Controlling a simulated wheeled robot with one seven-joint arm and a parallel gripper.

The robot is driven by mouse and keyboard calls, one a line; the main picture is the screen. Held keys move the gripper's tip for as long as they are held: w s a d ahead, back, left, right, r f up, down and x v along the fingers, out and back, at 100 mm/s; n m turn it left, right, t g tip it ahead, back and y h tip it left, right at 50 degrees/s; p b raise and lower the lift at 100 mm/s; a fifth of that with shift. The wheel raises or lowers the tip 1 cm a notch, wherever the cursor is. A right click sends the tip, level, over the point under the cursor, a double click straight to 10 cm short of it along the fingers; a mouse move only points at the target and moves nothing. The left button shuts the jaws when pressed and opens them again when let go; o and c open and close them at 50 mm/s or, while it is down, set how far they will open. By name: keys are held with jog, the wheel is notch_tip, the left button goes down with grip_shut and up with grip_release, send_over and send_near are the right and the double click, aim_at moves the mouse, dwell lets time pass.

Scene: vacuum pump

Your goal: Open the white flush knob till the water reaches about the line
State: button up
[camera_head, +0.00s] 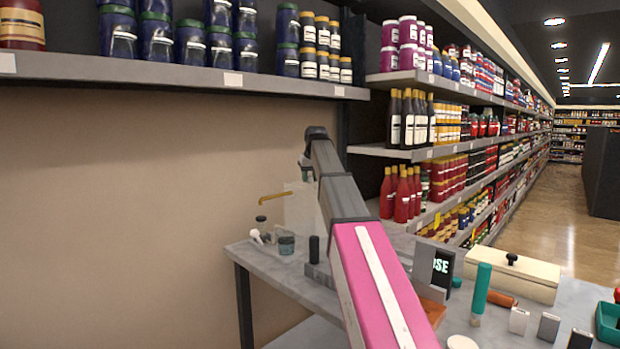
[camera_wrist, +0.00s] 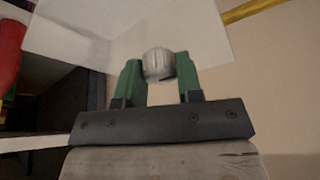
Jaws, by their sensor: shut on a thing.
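The white flush knob (camera_wrist: 158,65) appears as a rounded, pale grey-white knob in the wrist view. My gripper (camera_wrist: 160,70) has its green fingers on either side of the knob and is shut on it. Behind the knob is a pale, see-through tank (camera_wrist: 205,35). In the head view the tank (camera_head: 299,207) stands at the back of the table, partly covered by my arm. The knob is hidden there, and my gripper is mostly hidden behind my arm. I cannot make out a water level or a line in either view.
A brass-coloured pipe (camera_head: 276,196) sticks out left of the tank. Small jars (camera_head: 286,244) stand on the grey table (camera_head: 262,258) near it. A teal cylinder (camera_head: 481,288) and a cream box (camera_head: 512,274) are at the right. Stocked shelves (camera_head: 180,77) run along the wall.

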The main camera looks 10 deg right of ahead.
dwell(0.3)
jog(key=o, duration=0.9)
jog(key=shift+r, duration=0.1)
jog(key=v, duration=1)
jog(key=shift+s+r, duration=0.2)
jog(key=shift+r, duration=0.15)
